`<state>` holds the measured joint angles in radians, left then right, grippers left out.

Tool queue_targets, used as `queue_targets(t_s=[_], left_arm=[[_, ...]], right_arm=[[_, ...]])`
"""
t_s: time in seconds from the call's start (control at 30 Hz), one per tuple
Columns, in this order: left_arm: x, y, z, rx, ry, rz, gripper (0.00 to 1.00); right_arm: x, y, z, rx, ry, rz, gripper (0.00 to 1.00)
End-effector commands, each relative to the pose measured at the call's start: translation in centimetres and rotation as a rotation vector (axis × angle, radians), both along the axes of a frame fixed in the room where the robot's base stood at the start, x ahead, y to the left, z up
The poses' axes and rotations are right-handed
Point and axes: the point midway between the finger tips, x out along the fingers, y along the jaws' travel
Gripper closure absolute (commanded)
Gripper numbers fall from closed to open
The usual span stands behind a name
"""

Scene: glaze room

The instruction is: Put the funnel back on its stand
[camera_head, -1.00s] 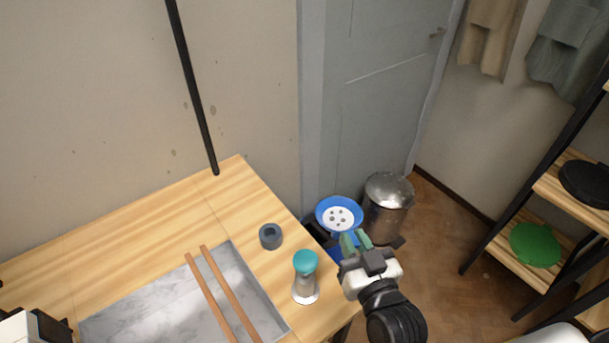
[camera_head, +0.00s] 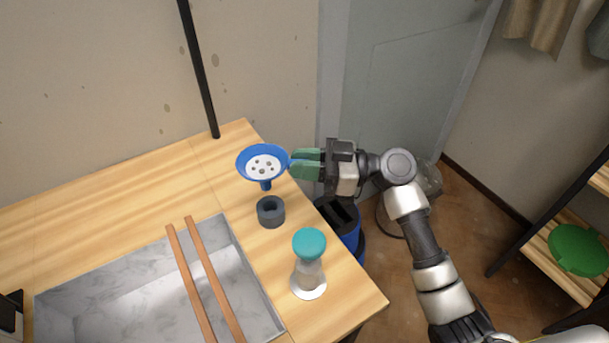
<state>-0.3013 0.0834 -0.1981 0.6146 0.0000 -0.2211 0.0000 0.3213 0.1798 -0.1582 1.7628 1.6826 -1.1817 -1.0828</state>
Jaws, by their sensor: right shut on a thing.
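The blue funnel (camera_head: 244,172) has a wide bowl with a white, holed disc inside and a short spout pointing down. My right gripper (camera_head: 293,166) comes in from the right and is shut on the funnel's right rim. It holds the funnel upright in the air. A dark grey ring-shaped stand (camera_head: 271,213) sits on the wooden table. In the picture the spout tip shows just above and slightly left of the stand, apart from it. My left gripper is not clearly in view; only a dark piece shows at the left edge.
A teal-topped shaker (camera_head: 309,262) stands near the table's (camera_head: 345,293) right edge. A grey basin (camera_head: 70,290) with two wooden sticks (camera_head: 184,280) across it lies left. A black pole (camera_head: 199,70) rises at the back. A blue bin (camera_head: 349,228) stands beyond the right edge.

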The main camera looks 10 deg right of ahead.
Motion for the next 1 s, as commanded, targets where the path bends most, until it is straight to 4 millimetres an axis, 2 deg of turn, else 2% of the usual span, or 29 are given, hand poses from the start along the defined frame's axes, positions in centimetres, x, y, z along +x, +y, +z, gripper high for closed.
queue_targets(t_s=[0.03, 0.27, 0.6, 0.8, 1.0], left_arm=[[0.3, 0.0, -0.6, -0.001, -0.005, 0.0, 0.57], [0.7, -0.2, -0.5, -0.004, -0.013, 0.0, 0.57], [0.6, -0.5, -0.6, -0.008, -0.012, -0.001, 0.57], [0.4, -0.5, -2.8, -0.007, -0.008, -0.002, 0.57], [0.3, -0.5, -3.4, -0.006, -0.007, -0.002, 0.57]], right_arm=[[0.0, -0.2, 0.1, -0.002, -0.004, 0.03, 1.0], [-0.1, -0.2, 0.3, 0.004, 0.002, 0.068, 1.0], [-0.1, -0.2, -2.3, 0.003, 0.005, 0.064, 1.0], [-0.1, -0.2, -4.1, 0.003, 0.0, 0.064, 1.0], [-0.1, -0.2, -4.4, 0.003, 0.0, 0.064, 1.0]])
